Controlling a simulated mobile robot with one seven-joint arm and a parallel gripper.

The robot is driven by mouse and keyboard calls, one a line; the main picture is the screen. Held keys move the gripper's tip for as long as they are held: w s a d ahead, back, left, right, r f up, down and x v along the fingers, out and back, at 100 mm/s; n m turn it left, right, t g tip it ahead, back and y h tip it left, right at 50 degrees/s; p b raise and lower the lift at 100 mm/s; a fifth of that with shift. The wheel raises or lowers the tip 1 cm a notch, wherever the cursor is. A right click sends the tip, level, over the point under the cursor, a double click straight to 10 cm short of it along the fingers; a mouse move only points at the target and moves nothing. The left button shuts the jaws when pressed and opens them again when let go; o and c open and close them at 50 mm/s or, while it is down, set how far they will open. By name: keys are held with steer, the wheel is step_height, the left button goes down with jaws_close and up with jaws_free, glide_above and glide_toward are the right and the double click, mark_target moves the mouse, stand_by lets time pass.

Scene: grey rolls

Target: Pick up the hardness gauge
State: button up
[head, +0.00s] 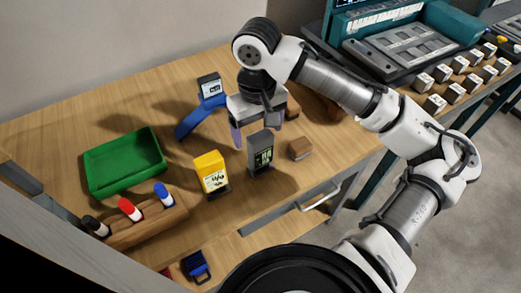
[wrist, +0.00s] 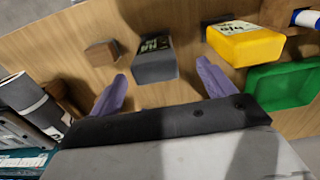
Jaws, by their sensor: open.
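A dark grey handheld gauge (head: 261,155) with a lit display stands upright on the wooden table. A yellow gauge (head: 211,175) with a pale display stands to its left. No readable label tells me which is the hardness gauge. My gripper (head: 256,127) is open and empty, just behind and above the dark gauge. In the wrist view, the dark gauge (wrist: 155,62) shows between the purple fingers of my gripper (wrist: 162,76), beyond the tips, and the yellow gauge (wrist: 244,44) is to the right. I see no contact with either.
A small brown block (head: 301,148) sits right of the dark gauge. A blue curved tool (head: 200,118) and a small display unit (head: 209,86) are behind. A green tray (head: 124,165) and a wooden marker rack (head: 150,219) are at left. Bare tabletop lies between tray and yellow gauge.

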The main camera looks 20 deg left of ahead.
mark_target(260, 135)
steer(key=shift+w+d+f+p, duration=0.1)
steer(key=shift+w+f+p, duration=0.1)
steer(key=shift+f, duration=0.75)
steer(key=shift+w+a+f+p, duration=0.1)
steer(key=shift+f+p, duration=0.15)
steer(key=shift+f, duration=0.65)
steer(key=shift+w+d+f+p, duration=0.1)
steer(key=shift+f+p, duration=0.1)
steer(key=shift+f, duration=0.75)
steer(key=c, duration=1.2)
